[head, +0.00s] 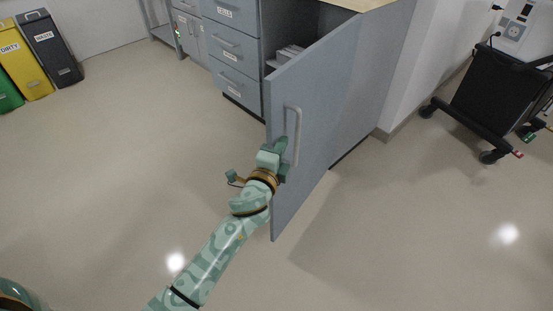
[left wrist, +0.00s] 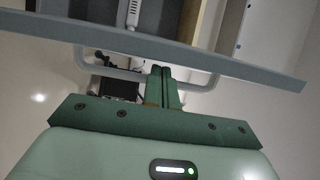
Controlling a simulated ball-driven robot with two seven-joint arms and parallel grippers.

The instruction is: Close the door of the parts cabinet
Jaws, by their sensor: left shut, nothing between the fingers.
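The parts cabinet's grey-blue door (head: 318,98) stands open, swung out from the cabinet, with a pale vertical bar handle (head: 298,137) on its face. In the left wrist view the door (left wrist: 205,61) is seen nearly edge-on, with the looped handle (left wrist: 112,73) on the near side. My left gripper (head: 283,145) is at the handle, just left of its bar. Its fingers (left wrist: 163,72) are shut with nothing between them and overlap the handle in the picture; I cannot tell whether they touch it or the door. My right gripper is not in view.
The open cabinet shows a grey item (head: 287,56) inside. Drawers (head: 236,83) stand to its left. A black wheeled cart (head: 497,90) is at the right. Yellow (head: 22,62) and dark (head: 52,50) bins stand far left. The floor left of the door is clear.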

